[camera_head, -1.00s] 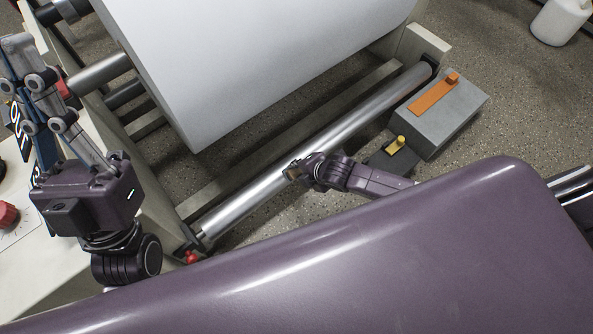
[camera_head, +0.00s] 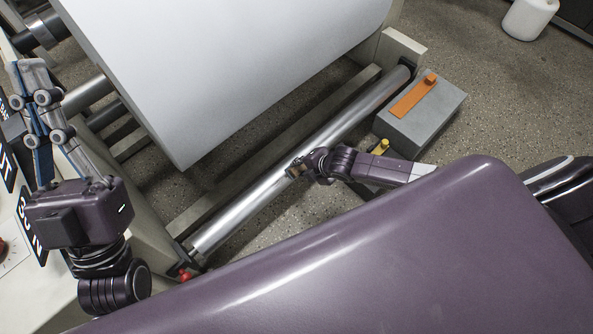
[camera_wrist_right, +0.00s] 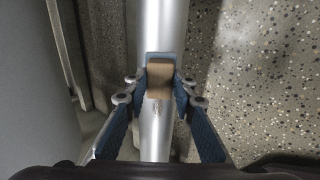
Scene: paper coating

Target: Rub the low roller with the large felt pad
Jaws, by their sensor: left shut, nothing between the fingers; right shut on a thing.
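The low roller (camera_head: 245,207) is a shiny metal cylinder running diagonally below the big white paper roll. My right gripper (camera_head: 293,170) is at the roller, near the middle of its length. In the right wrist view the right gripper (camera_wrist_right: 160,80) is shut on the felt pad (camera_wrist_right: 159,72), a tan block with a grey edge. The pad lies across the roller (camera_wrist_right: 165,25), on it or very close to it; contact itself is hard to tell. My left gripper (camera_head: 30,68) is shut and empty, raised at the left, away from the roller.
The white paper roll (camera_head: 230,70) hangs above the low roller. A grey block (camera_head: 430,120) with an orange piece (camera_head: 413,97) stands at the roller's far right end, with a yellow piece (camera_head: 380,146) nearby. A red knob (camera_head: 185,275) is at the near end. A white container (camera_head: 528,18) stands behind.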

